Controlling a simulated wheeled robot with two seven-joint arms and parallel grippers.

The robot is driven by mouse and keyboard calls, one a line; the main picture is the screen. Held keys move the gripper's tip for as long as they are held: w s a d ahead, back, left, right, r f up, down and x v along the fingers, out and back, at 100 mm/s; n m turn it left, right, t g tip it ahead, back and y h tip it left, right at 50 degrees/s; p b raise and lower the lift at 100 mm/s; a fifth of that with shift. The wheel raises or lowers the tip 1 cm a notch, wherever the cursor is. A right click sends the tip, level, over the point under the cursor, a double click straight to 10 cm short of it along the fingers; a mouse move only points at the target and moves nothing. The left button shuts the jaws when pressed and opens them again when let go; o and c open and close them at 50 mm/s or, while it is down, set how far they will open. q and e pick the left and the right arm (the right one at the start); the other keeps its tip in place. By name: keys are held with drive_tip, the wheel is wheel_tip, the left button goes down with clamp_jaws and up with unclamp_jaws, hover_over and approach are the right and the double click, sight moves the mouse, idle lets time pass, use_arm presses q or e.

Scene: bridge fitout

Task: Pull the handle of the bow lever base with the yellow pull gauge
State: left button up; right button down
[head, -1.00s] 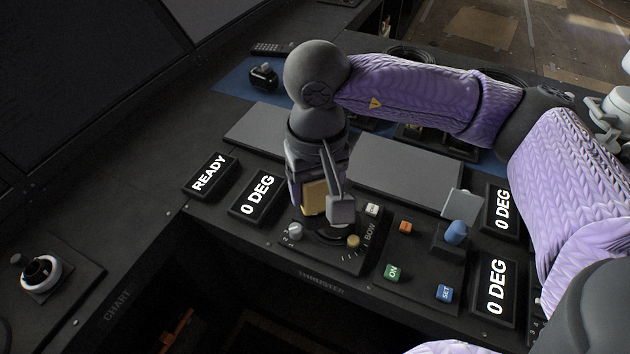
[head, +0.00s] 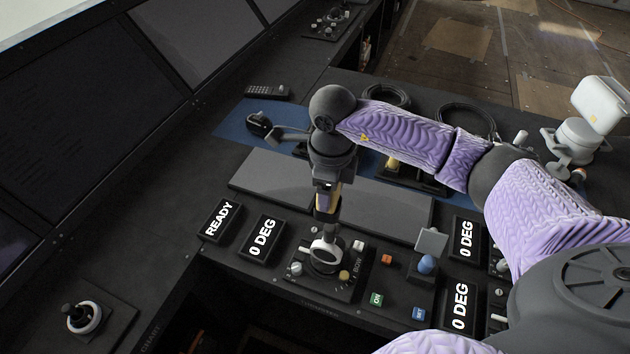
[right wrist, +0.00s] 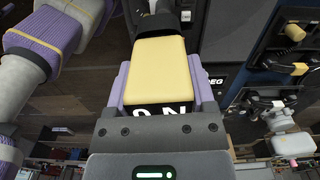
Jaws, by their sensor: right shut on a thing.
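The yellow pull gauge (right wrist: 160,62) is held between the purple fingers of my right gripper (head: 325,208), which is shut on it. In the right wrist view, white characters on a black band show at the gauge's near end, and a dark part shows at its far end. In the head view, the gauge shows only as a thin yellow strip. The gripper is over the far side of the handle. I cannot tell whether the gauge touches the handle. My left gripper is out of view.
Small buttons, a blue knob (head: 427,264) and lit displays, including READY (head: 220,220), surround the lever base. Flat grey panels (head: 272,178) lie behind. A blue mat (head: 240,128) lies at the back.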

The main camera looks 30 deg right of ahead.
sight(331, 205)
drive_tip(key=shift+d+r+m, duration=0.25)
drive_tip(key=shift+d+m, duration=0.05)
drive_tip(key=shift+m, duration=0.4)
drive_tip(key=shift+f+m, duration=0.15)
drive_tip(key=shift+m, duration=0.15)
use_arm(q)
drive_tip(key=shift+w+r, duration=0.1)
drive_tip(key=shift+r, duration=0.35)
use_arm(e)
wheel_tip(331, 205, down, 5)
drive_tip(key=b, duration=0.4)
drive_tip(key=shift+f, duration=0.1)
drive_tip(key=shift+f+b, duration=0.2)
drive_tip(key=shift+b, duration=0.2)
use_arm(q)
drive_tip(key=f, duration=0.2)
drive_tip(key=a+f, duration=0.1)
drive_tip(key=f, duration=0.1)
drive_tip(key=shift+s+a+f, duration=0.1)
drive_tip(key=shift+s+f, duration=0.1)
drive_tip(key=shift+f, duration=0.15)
use_arm(e)
drive_tip(key=shift+r, duration=0.1)
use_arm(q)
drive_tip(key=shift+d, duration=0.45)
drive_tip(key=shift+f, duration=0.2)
use_arm(e)
drive_tip(key=shift+f, duration=0.2)
